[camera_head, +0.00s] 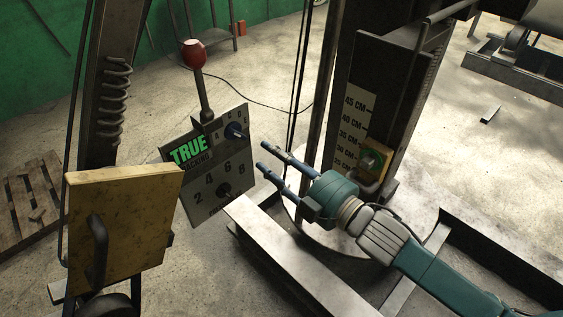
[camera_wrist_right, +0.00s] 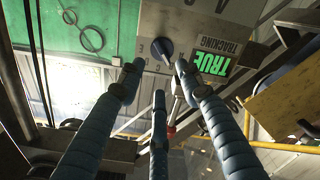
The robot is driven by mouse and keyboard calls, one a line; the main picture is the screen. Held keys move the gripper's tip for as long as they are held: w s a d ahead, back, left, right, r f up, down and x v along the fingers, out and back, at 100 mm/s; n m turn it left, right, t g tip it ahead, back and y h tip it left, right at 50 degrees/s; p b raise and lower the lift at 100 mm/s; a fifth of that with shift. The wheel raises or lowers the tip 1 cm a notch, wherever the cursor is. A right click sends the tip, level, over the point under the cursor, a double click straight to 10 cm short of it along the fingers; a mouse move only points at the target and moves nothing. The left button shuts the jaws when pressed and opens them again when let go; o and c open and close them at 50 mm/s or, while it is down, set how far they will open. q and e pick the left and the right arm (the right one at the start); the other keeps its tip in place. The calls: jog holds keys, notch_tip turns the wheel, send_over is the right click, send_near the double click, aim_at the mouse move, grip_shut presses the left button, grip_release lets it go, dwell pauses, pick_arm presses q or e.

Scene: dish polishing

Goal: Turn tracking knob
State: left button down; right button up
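The tracking knob (camera_head: 235,131) is a small dark blue knob on the upper right of a grey panel (camera_head: 207,200), next to a green "TRUE TRACKING" label (camera_head: 189,149). In the wrist view the knob (camera_wrist_right: 162,50) shows just beyond and between my fingertips, with a gap around it. My right gripper (camera_head: 262,156) comes from the right, fingers spread and empty, pointing at the panel a little short of it. In the wrist view its blue fingers (camera_wrist_right: 157,76) are apart. My left gripper is not in view.
A red-topped lever (camera_head: 194,54) rises above the panel. A second dark knob (camera_head: 224,188) sits lower on it. A yellowish board (camera_head: 122,226) with a black handle stands at left.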

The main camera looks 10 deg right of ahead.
jog(key=shift+v, duration=1.2)
